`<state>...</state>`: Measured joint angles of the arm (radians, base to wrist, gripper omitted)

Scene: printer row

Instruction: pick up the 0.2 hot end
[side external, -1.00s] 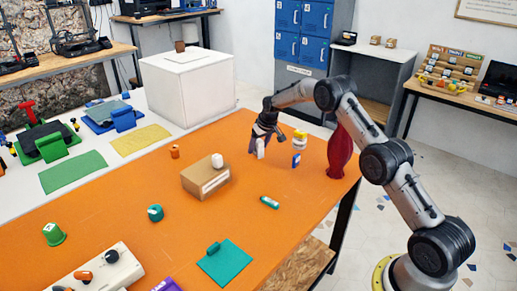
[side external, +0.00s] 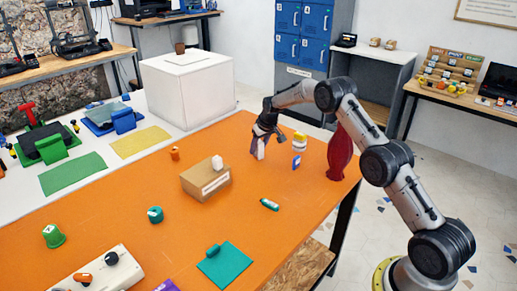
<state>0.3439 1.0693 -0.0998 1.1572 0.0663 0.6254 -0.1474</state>
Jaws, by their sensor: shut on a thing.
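My gripper (side external: 262,142) is low over the far part of the orange table, pointing down. It is shut on a small white piece (side external: 260,151) that shows between its dark fingers. The piece is partly hidden, and no 0.2 marking can be read on it, so I cannot tell whether it is the 0.2 hot end. I cannot tell whether its lower end touches the table. A white-and-yellow item (side external: 299,143) and a small blue-and-white item (side external: 296,162) stand to the right of the gripper.
A cardboard box (side external: 206,182) with a white item (side external: 217,162) on top stands left of the gripper. A red vase-like object (side external: 340,153) is at the right edge. A white box (side external: 187,88) stands behind. Open orange table lies between.

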